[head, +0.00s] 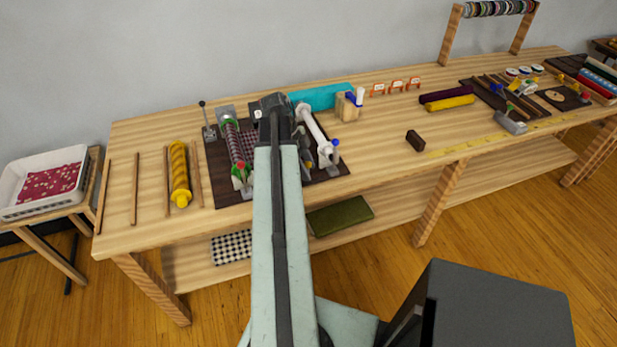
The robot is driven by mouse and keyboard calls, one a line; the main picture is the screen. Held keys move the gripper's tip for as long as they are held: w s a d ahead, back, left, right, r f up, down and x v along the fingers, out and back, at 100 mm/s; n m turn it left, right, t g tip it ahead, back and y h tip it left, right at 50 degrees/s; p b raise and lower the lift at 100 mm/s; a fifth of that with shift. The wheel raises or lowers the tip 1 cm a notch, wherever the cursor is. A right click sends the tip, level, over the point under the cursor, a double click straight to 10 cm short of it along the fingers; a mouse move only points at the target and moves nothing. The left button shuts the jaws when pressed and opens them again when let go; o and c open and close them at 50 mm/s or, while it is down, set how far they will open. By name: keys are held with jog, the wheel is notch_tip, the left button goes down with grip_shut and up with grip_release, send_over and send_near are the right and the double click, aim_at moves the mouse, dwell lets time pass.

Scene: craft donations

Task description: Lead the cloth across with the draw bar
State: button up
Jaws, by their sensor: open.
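A dark board (213,171) on the long wooden table carries a roller wound with patterned cloth (236,147), its near end topped by a red knob. A white roller (312,127) with a blue knob stands on the board's right side. My arm reaches between the two rollers and hides much of the space there. My gripper (273,103) is over the board's far part, open; its fingertips are mostly hidden by the arm. I cannot pick out the draw bar, or tell whether the gripper touches cloth.
A yellow roll (180,174) and several thin wooden rods lie left of the board. A white tray (16,187) stands far left.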

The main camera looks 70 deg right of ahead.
jog(key=shift+s+f, duration=0.15)
jog(key=shift+f, duration=0.3)
jog(key=shift+r, duration=0.15)
grip_shut()
dwell(0.9)
